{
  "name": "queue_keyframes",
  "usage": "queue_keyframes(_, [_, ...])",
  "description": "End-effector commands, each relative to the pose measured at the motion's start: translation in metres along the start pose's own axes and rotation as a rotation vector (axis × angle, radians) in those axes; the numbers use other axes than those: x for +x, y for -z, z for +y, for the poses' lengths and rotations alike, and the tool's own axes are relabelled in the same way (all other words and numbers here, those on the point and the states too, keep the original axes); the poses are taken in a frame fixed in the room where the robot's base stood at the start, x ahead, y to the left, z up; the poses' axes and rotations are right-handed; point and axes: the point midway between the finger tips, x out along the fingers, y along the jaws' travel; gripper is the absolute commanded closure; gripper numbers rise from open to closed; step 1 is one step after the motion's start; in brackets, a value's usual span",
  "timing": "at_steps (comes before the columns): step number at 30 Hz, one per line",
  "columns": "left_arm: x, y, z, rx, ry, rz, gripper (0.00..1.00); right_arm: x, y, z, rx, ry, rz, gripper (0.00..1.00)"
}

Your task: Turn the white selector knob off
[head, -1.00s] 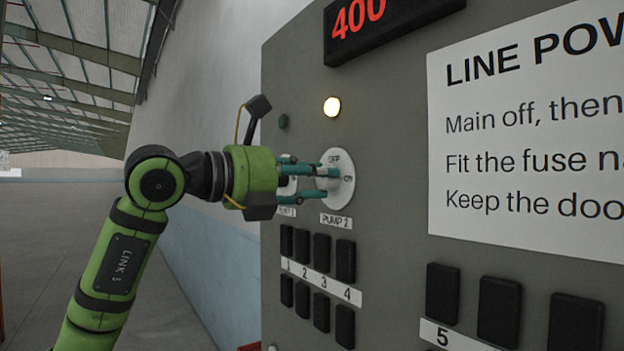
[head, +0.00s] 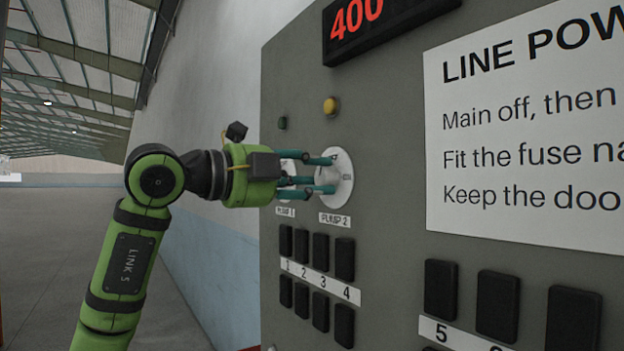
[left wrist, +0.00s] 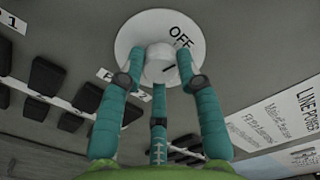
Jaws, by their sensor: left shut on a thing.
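The white selector knob (left wrist: 159,63) sits on a round white dial plate (head: 346,178) above the PUMP 2 label (head: 335,220). The plate carries the word OFF (left wrist: 181,37), seen in the left wrist view. A short dark mark shows on the knob near the OFF side; its exact direction is hard to tell. My left gripper (head: 325,176) has teal fingers shut around the knob; they also show in the left wrist view (left wrist: 160,84). The fingers partly hide the knob in the head view. My right gripper is not in view.
A dull amber lamp (head: 329,105) and a small green lamp (head: 282,122) are above the knob. A second dial (head: 287,167) is just left, partly behind my fingers. Black switches (head: 321,255) lie below. A red 400 display (head: 356,20) and a white sign (head: 535,130) are on the panel.

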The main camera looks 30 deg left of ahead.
Motion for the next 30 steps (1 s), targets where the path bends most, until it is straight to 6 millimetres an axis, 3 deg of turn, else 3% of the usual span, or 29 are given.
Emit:
queue_keyframes(13, [-0.0035, -0.0057, -0.0047, -0.288, 0.021, -0.014, 0.98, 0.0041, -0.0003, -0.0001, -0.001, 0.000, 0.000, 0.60])
queue_keyframes(30, [-0.0033, -0.0058, -0.0042, -0.357, 0.020, -0.014, 0.98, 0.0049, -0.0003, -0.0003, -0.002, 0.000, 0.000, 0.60])
